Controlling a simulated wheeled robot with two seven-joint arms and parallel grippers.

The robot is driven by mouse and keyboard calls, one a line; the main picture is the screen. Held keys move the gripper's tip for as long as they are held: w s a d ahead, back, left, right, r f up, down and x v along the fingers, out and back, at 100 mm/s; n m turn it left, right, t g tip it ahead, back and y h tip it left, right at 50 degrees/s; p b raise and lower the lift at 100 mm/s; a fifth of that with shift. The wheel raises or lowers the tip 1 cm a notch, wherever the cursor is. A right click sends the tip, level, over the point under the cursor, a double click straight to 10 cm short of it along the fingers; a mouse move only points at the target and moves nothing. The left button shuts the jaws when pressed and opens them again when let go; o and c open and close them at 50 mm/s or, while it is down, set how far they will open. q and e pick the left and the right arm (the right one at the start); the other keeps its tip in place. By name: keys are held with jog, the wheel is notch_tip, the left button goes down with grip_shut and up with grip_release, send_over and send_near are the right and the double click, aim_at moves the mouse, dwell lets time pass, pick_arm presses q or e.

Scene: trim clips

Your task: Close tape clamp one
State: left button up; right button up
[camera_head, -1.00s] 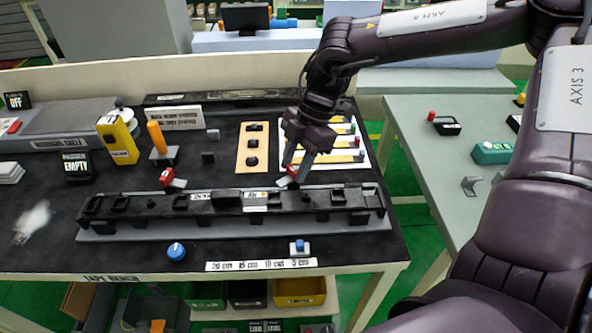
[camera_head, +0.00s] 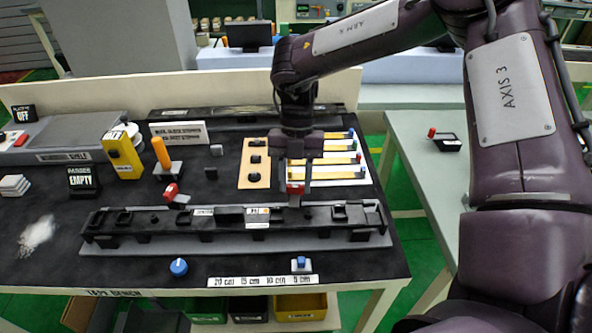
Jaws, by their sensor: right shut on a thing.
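Two small red-handled clamps stand behind the long black trim strip (camera_head: 230,216) on the bench. The left clamp (camera_head: 171,191) has its red handle raised and tilted on a grey base. The right clamp (camera_head: 295,189) is at my right gripper (camera_head: 296,184), which points straight down and is shut on its red handle. The fingers hide part of this clamp, so its exact angle is hard to tell. I see no readable number on either clamp. My left gripper is not in view.
Behind the gripper lies a white board with colored strips (camera_head: 350,174), beside a tan board with black parts (camera_head: 254,179). An orange-handled tool (camera_head: 161,153) stands to the left. A blue knob (camera_head: 179,267) and a blue button (camera_head: 301,262) are at the front.

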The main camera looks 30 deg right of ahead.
jog(key=shift+w+r+n+h+p, duration=0.1)
jog(key=shift+n+h+p, duration=0.2)
jog(key=shift+n+p, duration=0.4)
jog(key=o, duration=1)
jog(key=shift+w+d+r, duration=0.1)
jog(key=shift+w+r, duration=0.1)
jog(key=shift+r, duration=0.15)
jog(key=p+v, duration=0.1)
jog(key=v, duration=0.5)
jog(key=shift+w+r+p, duration=0.15)
jog(key=shift+r+p, duration=0.25)
